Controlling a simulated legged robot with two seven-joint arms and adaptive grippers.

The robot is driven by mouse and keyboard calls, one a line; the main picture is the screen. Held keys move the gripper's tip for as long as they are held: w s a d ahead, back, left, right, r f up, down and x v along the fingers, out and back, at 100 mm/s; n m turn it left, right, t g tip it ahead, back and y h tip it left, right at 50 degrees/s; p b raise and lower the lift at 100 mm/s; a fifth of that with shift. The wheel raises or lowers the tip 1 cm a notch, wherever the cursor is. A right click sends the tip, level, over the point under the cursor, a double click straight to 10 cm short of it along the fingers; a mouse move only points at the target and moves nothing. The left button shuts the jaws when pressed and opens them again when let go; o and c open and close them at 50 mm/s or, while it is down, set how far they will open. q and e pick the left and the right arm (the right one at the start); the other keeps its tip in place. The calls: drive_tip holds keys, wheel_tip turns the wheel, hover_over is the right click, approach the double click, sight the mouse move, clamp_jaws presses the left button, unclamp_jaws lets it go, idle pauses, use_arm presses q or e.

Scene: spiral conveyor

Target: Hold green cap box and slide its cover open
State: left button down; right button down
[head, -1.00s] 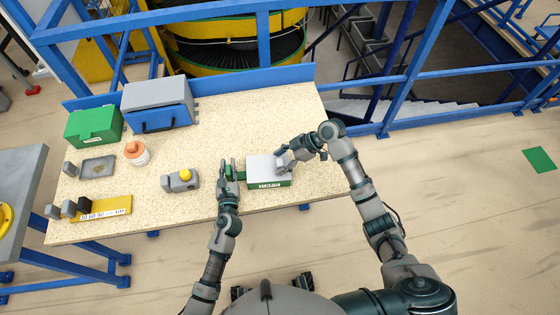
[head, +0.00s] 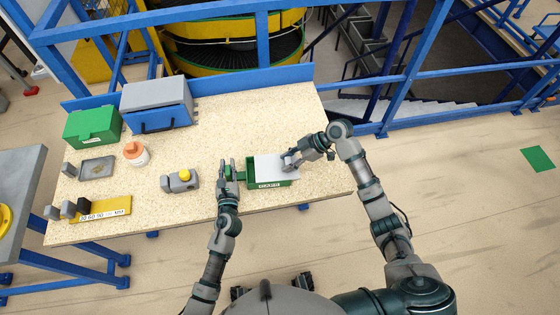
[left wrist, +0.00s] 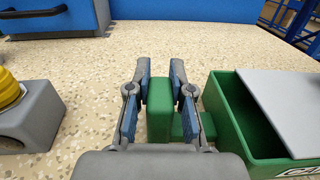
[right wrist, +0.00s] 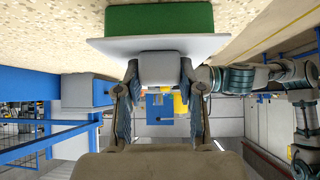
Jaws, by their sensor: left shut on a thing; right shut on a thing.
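The green cap box (head: 250,183) sits on the speckled table near its front right. Its light grey cover (head: 275,165) is shifted to the right, so the left end of the box is open and the inside shows in the left wrist view (left wrist: 235,112). My left gripper (head: 231,173) is shut on the green handle (left wrist: 160,108) at the box's left side. My right gripper (head: 290,160) is shut on the grey knob (right wrist: 160,68) at the cover's right end. The cover (right wrist: 190,45) overhangs the box in the right wrist view.
A grey block with a yellow button (head: 181,181) stands left of my left gripper. Further left are a white jar with an orange lid (head: 136,154), a green case (head: 93,124) and a blue box with grey lid (head: 158,110). The table right of the box is clear.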

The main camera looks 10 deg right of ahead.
use_arm(q)
drive_tip(key=shift+f, duration=0.35)
use_arm(e)
drive_tip(key=d, duration=0.7)
drive_tip(key=shift+s+d, duration=0.3)
drive_tip(key=shift+s, duration=0.05)
use_arm(q)
drive_tip(key=shift+a, duration=0.1)
use_arm(e)
drive_tip(key=shift+d, duration=0.15)
drive_tip(key=c, duration=0.7)
unclamp_jaws()
drive_tip(key=v, duration=1.2)
drive_tip(key=shift+d+f, duration=0.1)
